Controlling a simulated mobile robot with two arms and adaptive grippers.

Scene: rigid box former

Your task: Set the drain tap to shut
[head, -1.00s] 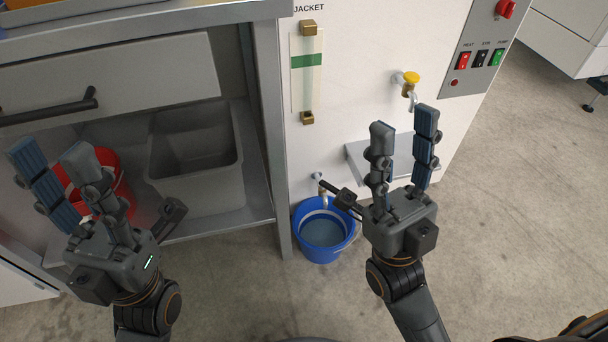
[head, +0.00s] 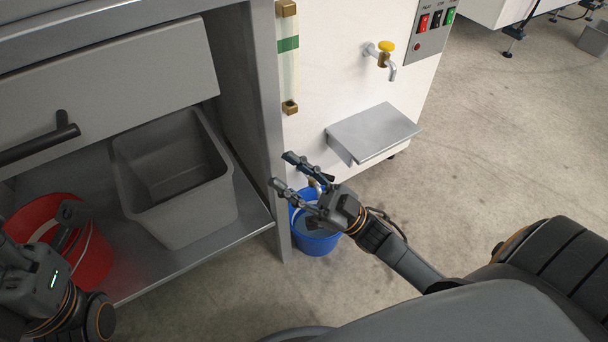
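The drain tap (head: 313,183) is a small brass-coloured fitting low on the white panel, above a blue bucket (head: 316,243). It is largely hidden behind my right gripper (head: 281,170), so its handle position cannot be read. The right gripper is open, its two fingers spread and pointing left, in front of the tap and over the bucket. Whether it touches the tap cannot be told. My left gripper (head: 62,222) is at the lower left by a red bucket (head: 92,262). It is partly cut off by the frame, and its opening is unclear.
A tap with a yellow handle (head: 387,46) is higher on the panel, above a grey shelf (head: 374,130) that juts out. A grey bin (head: 190,215) stands on the metal cabinet shelf at left. The cabinet's post (head: 268,120) is close to the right gripper.

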